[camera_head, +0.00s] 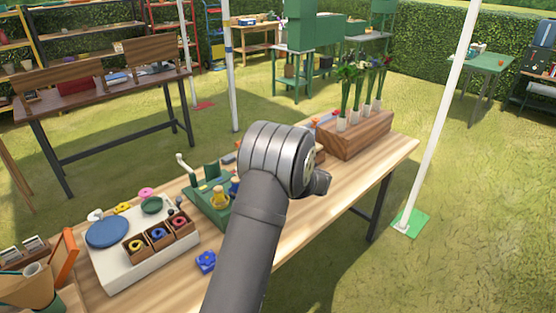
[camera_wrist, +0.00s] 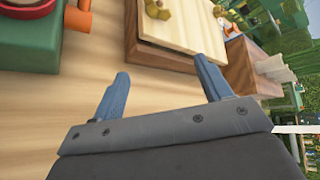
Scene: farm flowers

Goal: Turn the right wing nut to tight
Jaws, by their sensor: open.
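Brass-coloured metal pieces, looking like wing nut parts (camera_wrist: 180,28), sit on a pale wooden board (camera_wrist: 155,28) at the top of the wrist view. The board is cut off by the frame's top edge, and I cannot tell which piece is the right wing nut or how tight it is. My gripper (camera_wrist: 162,72) is open and empty. Its two blue-grey fingers point toward the board's near edge and are apart from the brass pieces. In the head view, my arm hides most of the board and the nuts.
A white tray (camera_head: 150,262) is at the table's left. Bare tabletop (camera_head: 310,215) lies along the front.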

